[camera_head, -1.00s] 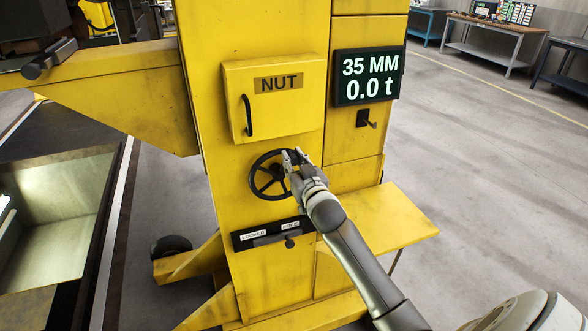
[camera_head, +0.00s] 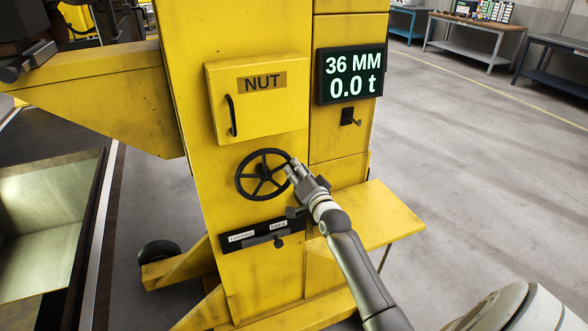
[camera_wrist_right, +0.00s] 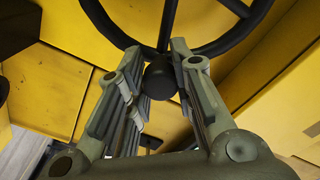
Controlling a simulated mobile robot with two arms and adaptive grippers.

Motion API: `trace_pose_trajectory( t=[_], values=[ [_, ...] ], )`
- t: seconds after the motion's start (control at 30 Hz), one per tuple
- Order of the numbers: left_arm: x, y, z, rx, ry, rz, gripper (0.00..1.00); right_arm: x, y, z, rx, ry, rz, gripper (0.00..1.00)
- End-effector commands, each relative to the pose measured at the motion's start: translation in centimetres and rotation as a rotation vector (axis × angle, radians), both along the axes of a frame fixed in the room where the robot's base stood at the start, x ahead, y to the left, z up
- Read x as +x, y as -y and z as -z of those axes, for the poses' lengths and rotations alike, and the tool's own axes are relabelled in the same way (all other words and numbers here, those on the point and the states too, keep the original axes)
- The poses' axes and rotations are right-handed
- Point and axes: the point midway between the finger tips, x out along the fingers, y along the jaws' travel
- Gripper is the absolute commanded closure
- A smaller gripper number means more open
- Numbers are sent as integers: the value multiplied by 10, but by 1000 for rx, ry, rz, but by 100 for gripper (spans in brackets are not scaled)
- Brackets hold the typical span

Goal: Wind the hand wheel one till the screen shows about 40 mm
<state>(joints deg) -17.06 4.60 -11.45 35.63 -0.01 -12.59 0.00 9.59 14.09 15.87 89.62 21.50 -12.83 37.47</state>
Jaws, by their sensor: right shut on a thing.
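The black hand wheel (camera_head: 263,175) is on the yellow jack's front, below the box marked NUT. My right gripper (camera_head: 291,170) is at the wheel's right side. In the right wrist view the wheel's rim and spokes (camera_wrist_right: 168,25) cross the top, and its dark knob (camera_wrist_right: 160,80) sits between the two fingers of my right gripper (camera_wrist_right: 162,85), which is shut on it. The screen (camera_head: 350,74) shows 36 MM and 0.0 t. My left gripper is not in view.
The NUT box (camera_head: 260,110) has a black handle and is shut. A locked/free lever plate (camera_head: 262,236) lies below the wheel. A small black switch (camera_head: 348,117) is under the screen. A yellow shelf (camera_head: 375,215) juts out at the right. Benches (camera_head: 475,35) stand far back.

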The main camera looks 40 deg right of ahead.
Motion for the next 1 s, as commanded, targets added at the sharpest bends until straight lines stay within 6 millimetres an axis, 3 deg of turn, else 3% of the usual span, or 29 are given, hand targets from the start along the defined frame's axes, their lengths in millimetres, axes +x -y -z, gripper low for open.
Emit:
trace_pose_trajectory(
  t=[0.3,0.9,0.93,1.0],
  values=[
    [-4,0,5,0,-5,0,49,-1,3,14,136,29,0,100],
    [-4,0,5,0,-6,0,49,-1,3,16,167,34,0,100],
    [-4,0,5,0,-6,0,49,-1,3,16,167,34,0,73],
    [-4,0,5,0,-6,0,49,-1,3,16,166,35,-1,64]
  ],
)
